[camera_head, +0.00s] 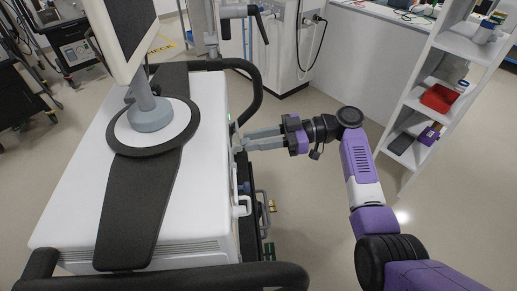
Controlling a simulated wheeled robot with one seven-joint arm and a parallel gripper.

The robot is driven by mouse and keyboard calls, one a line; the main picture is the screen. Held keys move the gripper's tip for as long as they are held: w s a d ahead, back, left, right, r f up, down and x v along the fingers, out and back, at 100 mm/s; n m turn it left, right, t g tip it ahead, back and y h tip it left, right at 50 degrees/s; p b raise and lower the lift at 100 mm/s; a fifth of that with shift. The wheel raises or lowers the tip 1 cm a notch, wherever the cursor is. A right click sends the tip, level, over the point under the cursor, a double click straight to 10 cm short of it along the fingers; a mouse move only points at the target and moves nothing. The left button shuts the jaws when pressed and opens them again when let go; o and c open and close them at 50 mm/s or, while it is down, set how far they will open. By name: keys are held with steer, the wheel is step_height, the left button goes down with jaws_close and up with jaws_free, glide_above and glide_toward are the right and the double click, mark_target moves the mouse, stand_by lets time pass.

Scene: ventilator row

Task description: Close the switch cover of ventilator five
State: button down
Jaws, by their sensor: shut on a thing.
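A ventilator (205,130) with a white top, a dark band and a screen on a round base fills the left half. My gripper (247,139) reaches in from the right, with its two grey fingers against the ventilator's right side. The fingers are nearly parallel and shut on a small part there, which appears to be the switch cover. The cover itself is too small and too hidden by the fingers and the body's edge to tell its angle. No label shows which ventilator this is.
A black handle rail (256,84) curves close behind my gripper, and another (170,277) runs along the front. White handles and fittings (242,206) stick out below the gripper. A white shelf (420,105) stands at the right. The floor between is clear.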

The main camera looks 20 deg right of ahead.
steer(key=shift+w+a+f+y+b, duration=0.1)
steer(key=shift+a+f+y+b, duration=0.1)
steer(key=shift+y+b, duration=0.5)
steer(key=c, duration=1.2)
jaws_free()
steer(key=shift+o, duration=0.2)
steer(key=v, duration=0.7)
steer(key=shift+s+d+b, duration=0.2)
steer(key=shift+d+b, duration=0.1)
steer(key=shift+b, duration=0.1)
steer(key=shift+r, duration=0.15)
